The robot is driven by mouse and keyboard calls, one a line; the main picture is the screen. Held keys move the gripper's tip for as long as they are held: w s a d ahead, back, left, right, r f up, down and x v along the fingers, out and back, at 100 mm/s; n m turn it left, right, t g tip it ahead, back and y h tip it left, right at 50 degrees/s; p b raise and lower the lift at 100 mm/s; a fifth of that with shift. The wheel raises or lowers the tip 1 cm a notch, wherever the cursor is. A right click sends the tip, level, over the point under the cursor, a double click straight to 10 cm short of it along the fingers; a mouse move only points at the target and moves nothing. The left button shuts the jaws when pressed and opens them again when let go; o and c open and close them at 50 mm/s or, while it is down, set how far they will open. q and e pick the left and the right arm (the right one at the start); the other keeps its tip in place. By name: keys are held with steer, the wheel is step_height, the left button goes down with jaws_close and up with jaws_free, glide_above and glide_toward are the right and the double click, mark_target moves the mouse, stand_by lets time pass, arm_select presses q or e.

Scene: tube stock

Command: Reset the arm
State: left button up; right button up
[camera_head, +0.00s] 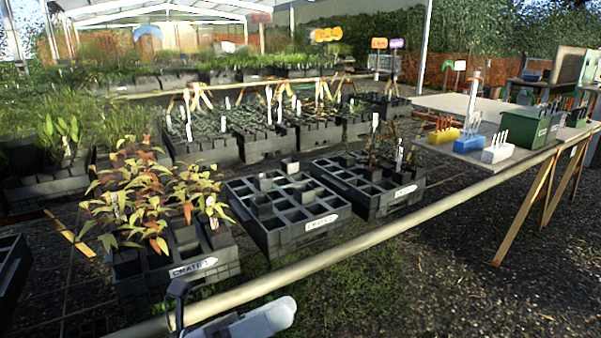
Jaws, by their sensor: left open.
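My left gripper (180,300) shows at the bottom edge, in front of the wooden rail, with a dark finger pointing up. It is open, and I see nothing held in it. A pale grey rounded part of my own body lies just to its right. Most of the arm is below the picture, and my right gripper is not in view.
A long wooden rail (345,256) runs diagonally close to my left gripper. Beyond it stand a left crate with leafy plants (135,288), a middle crate (272,240) and a right crate (372,205). A table (463,158) at right holds coloured tube blocks. Gravel at lower right is clear.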

arm_select(q)
steer(key=a+f+n+t+y, duration=0.5)
steer(key=f+n+y, duration=0.2)
steer(key=n, duration=0.7)
steer(key=a+f+n+t+y, duration=0.5)
steer(key=f+n+t+y, duration=0.15)
steer(key=n, duration=0.75)
steer(key=s+a+f+n+g+y, duration=0.2)
steer(key=s+a+f+n+g, duration=0.1)
steer(key=s+f+n, duration=0.3)
steer(key=s+a+f+n+g+y, duration=0.25)
steer(key=s+f+n+g, duration=0.2)
steer(key=f, duration=0.35)
step_height(320, 180, up, 9)
steer(key=s+a+p, duration=0.1)
steer(key=p, duration=1.1)
steer(key=shift+s+n+y, duration=0.3)
steer(key=shift+n+y, duration=0.05)
steer(key=shift+y, duration=0.05)
